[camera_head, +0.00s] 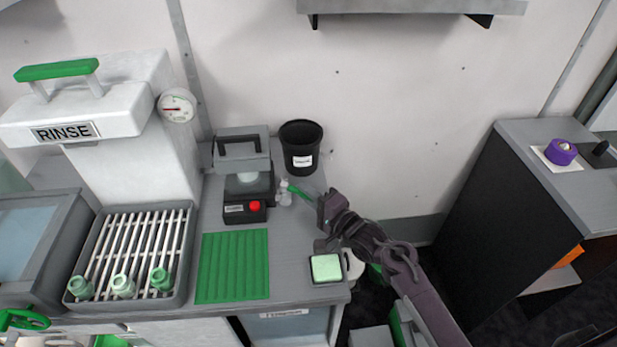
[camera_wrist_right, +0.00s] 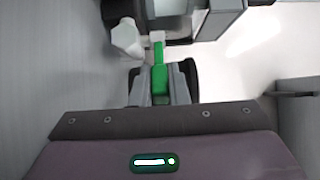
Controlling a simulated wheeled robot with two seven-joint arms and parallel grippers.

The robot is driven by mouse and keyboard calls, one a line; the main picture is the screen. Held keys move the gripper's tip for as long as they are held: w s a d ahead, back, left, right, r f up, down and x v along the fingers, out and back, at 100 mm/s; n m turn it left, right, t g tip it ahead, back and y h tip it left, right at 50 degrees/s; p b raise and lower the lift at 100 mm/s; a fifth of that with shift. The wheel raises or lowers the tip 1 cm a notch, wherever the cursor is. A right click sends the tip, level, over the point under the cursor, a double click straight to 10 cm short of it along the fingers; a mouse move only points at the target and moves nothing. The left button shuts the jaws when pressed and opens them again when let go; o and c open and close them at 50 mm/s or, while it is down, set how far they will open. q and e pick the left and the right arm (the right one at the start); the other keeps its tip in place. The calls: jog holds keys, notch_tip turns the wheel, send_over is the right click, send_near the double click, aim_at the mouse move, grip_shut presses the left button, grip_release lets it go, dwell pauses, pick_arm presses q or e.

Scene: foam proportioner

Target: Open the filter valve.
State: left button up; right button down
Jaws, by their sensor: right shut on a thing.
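The filter valve is a small pale fitting (camera_head: 285,194) with a green lever handle (camera_head: 299,191), at the right side of the grey and black machine on the counter. The handle slants down and right from the fitting in the head view. My right gripper (camera_head: 314,200) is at the handle's outer end and shut on it. In the right wrist view the green handle (camera_wrist_right: 160,75) stands between the two fingers, with the pale fitting (camera_wrist_right: 127,38) just beyond, to the left. My left gripper is not in view.
The grey machine (camera_head: 240,150) with a red button stands close to the valve. A black bin (camera_head: 301,160) stands behind it. A green mat (camera_head: 232,265) lies in front. A pale green pad (camera_head: 326,268) sits at the counter's front right corner.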

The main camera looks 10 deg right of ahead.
jog(key=shift+s+a+m+t+h+p, duration=0.3)
jog(key=shift+m+h+p, duration=0.1)
jog(key=shift+h, duration=0.2)
jog(key=shift+m+h, duration=0.3)
jog(key=shift+h, duration=0.1)
jog(key=c, duration=1.4)
grip_release()
